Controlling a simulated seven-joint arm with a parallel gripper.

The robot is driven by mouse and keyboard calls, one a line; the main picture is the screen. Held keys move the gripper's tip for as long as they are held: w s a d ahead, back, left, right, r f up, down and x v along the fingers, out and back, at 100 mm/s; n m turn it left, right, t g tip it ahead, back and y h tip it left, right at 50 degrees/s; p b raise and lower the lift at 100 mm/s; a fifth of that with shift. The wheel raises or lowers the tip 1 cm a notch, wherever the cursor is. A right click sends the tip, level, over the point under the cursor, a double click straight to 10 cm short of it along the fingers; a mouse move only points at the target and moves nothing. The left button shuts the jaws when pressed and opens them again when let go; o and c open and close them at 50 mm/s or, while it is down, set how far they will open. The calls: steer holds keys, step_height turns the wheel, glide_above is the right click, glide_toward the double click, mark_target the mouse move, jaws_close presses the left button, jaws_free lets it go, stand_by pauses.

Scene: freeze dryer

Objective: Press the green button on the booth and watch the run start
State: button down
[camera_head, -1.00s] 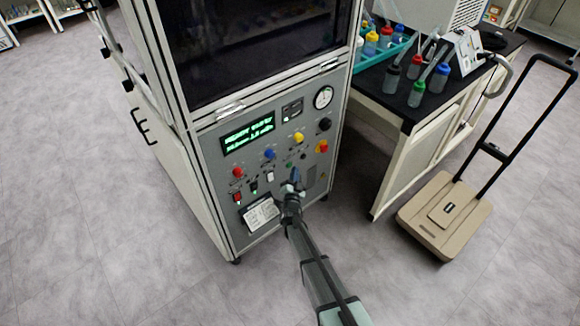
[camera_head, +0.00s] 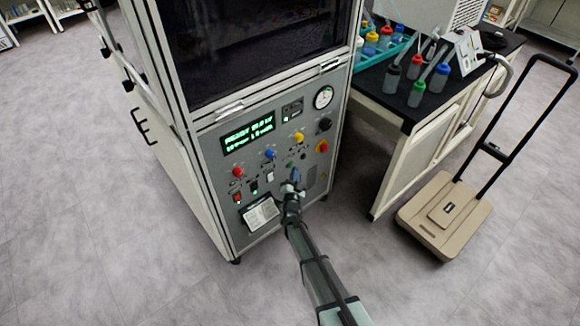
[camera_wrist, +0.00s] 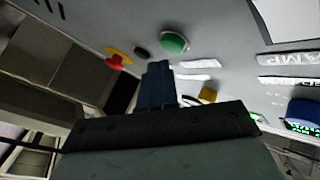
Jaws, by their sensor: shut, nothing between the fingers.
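The booth is a grey cabinet with a control panel (camera_head: 222,172) on its lower front, below a dark window. The green-lit display (camera_head: 248,132) appears to read READY, with a second line too blurred to read.
Red (camera_head: 238,172), blue (camera_head: 270,154) and yellow (camera_head: 298,138) knobs and a red-and-yellow emergency stop (camera_head: 321,146) share the panel. A bench (camera_head: 408,121) with coloured bottles stands right, beside a beige trolley (camera_head: 468,222). Floor in front is clear.

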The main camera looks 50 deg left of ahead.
steer(key=shift+a, duration=0.15)
steer(key=shift+a, duration=0.3)
steer(key=shift+a, duration=0.4)
stand_by(0.7)
steer(key=shift+d, duration=0.1)
stand_by(0.4)
steer(key=shift+d, duration=0.75)
steer(key=d, duration=0.5)
steer(key=shift+f, duration=0.1)
stand_by(1.0)
